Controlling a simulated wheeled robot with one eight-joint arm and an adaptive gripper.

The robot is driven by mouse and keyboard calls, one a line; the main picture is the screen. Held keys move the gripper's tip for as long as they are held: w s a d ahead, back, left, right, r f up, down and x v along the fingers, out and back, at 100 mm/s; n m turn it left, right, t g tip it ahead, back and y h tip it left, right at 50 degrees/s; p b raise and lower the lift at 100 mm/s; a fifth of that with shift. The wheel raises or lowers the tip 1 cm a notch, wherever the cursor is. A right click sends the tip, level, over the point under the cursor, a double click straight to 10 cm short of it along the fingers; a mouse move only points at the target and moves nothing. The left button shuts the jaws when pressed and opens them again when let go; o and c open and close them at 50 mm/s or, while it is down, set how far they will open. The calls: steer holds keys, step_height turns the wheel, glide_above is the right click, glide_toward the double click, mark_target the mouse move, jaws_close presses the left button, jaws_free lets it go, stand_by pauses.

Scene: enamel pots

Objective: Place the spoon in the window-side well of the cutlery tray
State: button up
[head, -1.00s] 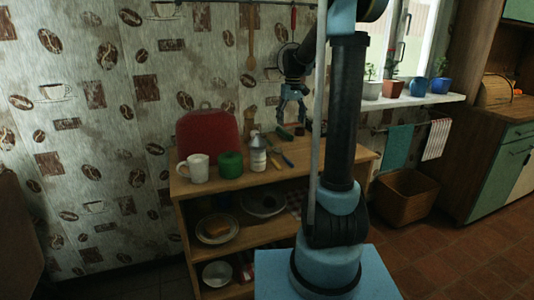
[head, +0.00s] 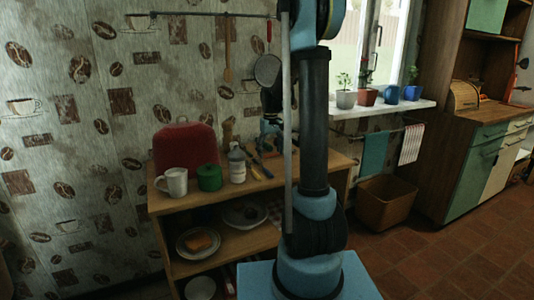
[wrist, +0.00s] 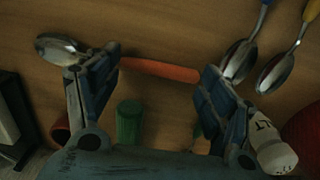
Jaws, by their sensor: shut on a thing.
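My gripper (wrist: 160,70) is shut on a spoon with an orange handle (wrist: 160,70). The handle spans between the two fingertips, and the metal bowl (wrist: 58,48) sticks out past the left finger, over a wooden surface. Whether the spoon touches that surface I cannot tell. In the head view my gripper (head: 269,127) is small, dark and partly hidden behind my arm, near the back of the shelf top. I cannot make out the cutlery tray in either view.
Two other spoons, blue-handled (wrist: 238,60) and yellow-handled (wrist: 275,72), lie at the wrist view's upper right. A salt shaker (wrist: 275,152) and green cylinder (wrist: 129,122) are near. A white mug (head: 173,182), green pot (head: 209,178) and bottle (head: 237,165) stand on the shelf top (head: 225,193).

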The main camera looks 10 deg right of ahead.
steer(key=shift+f, duration=0.15)
steer(key=o, duration=1)
step_height(320, 180, up, 12)
steer(key=shift+r, duration=0.15)
steer(key=shift+o, duration=0.8)
